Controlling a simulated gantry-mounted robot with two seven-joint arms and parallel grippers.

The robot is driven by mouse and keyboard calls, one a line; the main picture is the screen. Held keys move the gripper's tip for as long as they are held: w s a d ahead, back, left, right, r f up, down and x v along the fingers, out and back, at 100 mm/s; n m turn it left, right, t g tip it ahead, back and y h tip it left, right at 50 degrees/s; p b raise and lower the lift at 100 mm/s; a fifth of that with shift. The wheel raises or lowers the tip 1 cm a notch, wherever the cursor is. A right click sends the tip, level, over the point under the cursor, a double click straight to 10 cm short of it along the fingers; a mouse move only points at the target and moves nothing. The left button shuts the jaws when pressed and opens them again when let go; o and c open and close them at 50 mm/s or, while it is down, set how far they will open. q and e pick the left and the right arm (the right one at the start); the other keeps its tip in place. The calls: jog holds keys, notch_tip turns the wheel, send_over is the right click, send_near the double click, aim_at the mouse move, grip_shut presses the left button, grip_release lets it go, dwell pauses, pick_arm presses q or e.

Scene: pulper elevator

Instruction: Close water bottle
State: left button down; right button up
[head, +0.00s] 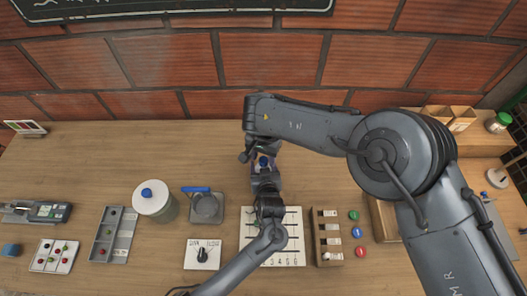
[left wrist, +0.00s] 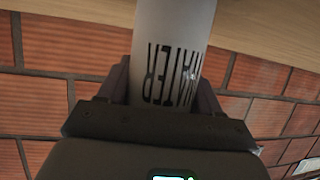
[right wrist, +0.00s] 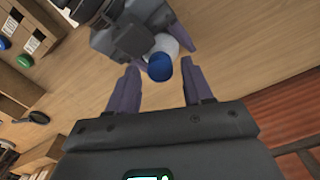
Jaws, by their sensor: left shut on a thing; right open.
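My left gripper (left wrist: 160,95) is shut on the water bottle (left wrist: 172,50), a pale cylinder with black "WATER" lettering. In the right wrist view, the bottle's white top (right wrist: 166,44) carries a blue cap (right wrist: 160,67); how tightly it sits cannot be seen. My right gripper (right wrist: 160,72) is open, its purple fingers on either side of the cap, with gaps visible. In the head view, the blue cap (head: 263,162) shows between my left gripper (head: 265,182) and my right gripper (head: 254,156); the grippers hide most of the bottle.
A numbered white board (head: 293,245) lies under my left arm. A lidded jar (head: 154,201), a grey square device (head: 206,208) and a dial panel (head: 202,254) stand left. A wooden box (head: 327,238) and coloured caps (head: 358,233) lie right. The back of the table is mostly clear.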

grip_shut()
jog(key=m, duration=0.3)
jog(key=shift+o, duration=0.3)
grip_release()
jog(key=shift+r, duration=2.2)
jog(key=shift+c, duration=0.3)
